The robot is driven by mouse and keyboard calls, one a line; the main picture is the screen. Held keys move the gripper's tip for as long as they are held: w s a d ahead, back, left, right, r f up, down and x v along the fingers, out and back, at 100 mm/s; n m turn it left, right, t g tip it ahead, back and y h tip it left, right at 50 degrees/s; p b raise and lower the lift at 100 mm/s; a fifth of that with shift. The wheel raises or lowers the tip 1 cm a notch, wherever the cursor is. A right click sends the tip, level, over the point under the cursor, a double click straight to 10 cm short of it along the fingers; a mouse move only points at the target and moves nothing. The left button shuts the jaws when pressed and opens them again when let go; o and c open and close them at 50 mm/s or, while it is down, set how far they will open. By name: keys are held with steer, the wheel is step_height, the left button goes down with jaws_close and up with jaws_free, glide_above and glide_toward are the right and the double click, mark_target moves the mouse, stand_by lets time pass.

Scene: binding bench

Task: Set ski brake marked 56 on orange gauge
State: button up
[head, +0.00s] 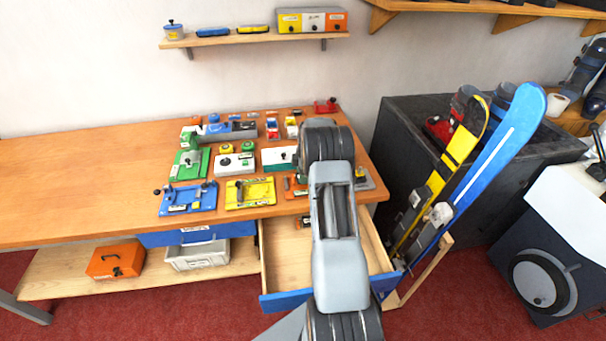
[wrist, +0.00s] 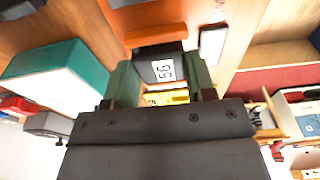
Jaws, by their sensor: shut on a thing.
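The ski brake marked 56 (wrist: 163,70) is a dark block with a white number label, seen between the two fingers of my gripper (wrist: 162,88) in the wrist view. My gripper is shut on it. An orange bar (wrist: 155,35), perhaps part of the orange gauge, lies just beyond the brake; I cannot tell whether they touch. In the head view, an orange plate (head: 297,193) shows at the table's front right, partly hidden by my arm. My arm also hides the held brake there.
Blue (head: 188,198), yellow (head: 250,193) and green (head: 189,164) plates stand left of my arm. A teal and white block (head: 279,158) is close by. An open drawer (head: 284,262) juts out below. Skis (head: 497,140) lean at the right. The table's left is clear.

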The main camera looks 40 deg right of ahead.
steer(key=shift+f, duration=0.2)
steer(key=shift+f+b, duration=0.35)
steer(key=shift+b, duration=0.15)
steer(key=o, duration=0.9)
steer(key=shift+c, duration=0.4)
steer(key=shift+c, duration=1)
